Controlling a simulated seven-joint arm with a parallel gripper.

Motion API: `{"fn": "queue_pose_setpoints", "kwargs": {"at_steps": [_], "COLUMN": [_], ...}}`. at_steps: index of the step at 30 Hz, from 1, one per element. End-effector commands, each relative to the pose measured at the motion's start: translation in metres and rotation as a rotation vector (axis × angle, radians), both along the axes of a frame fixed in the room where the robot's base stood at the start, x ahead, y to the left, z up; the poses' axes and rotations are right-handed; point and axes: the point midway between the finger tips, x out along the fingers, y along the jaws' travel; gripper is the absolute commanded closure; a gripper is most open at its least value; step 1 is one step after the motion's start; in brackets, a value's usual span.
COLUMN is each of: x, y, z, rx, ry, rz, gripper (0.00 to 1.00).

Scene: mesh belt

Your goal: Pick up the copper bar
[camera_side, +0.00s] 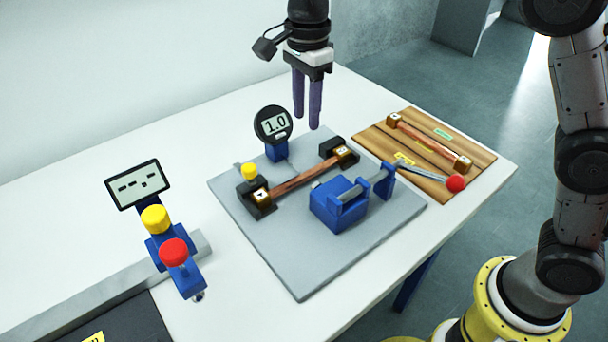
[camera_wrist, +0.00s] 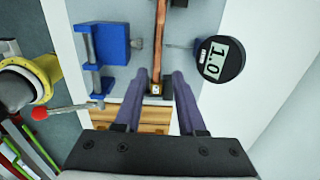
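One copper bar (camera_side: 306,175) lies across a grey plate (camera_side: 300,270), its ends in dark holders with small labelled blocks. A second copper bar (camera_side: 428,143) with a block at each end lies on a slatted wooden board (camera_side: 478,150). My gripper (camera_side: 307,121) points down above the far side of the plate, open, with nothing between its fingers. In the wrist view, the fingertips (camera_wrist: 160,78) appear either side of the labelled near end of the plate's bar (camera_wrist: 160,35). The wooden board shows partly behind the fingers (camera_wrist: 155,115).
A blue clamp (camera_side: 338,205) with a red-knobbed lever (camera_side: 455,183) stands beside the plate's bar. A round gauge reading 1.0 (camera_side: 274,125) stands on its other side. A blue device with yellow and red knobs (camera_side: 174,253) and a display is at left. The back-left table is clear.

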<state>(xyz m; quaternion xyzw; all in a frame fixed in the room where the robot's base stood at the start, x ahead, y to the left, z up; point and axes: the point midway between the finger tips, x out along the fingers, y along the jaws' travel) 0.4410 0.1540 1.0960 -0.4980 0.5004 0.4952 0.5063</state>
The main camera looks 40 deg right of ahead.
Motion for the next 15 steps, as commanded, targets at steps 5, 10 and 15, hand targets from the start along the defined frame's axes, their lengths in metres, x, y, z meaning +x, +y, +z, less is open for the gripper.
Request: {"fn": "queue_pose_setpoints", "kwargs": {"at_steps": [5,10,15], "x": [-0.002,-0.002,-0.002], "y": [0.005,0.005,0.005], "z": [-0.021,-0.054,-0.08], "rx": [-0.005,-0.005,-0.004], "ry": [0.014,0.015,0.012], "rz": [0.013,0.013,0.012], "gripper": [0.61,0.61,0.61]}}
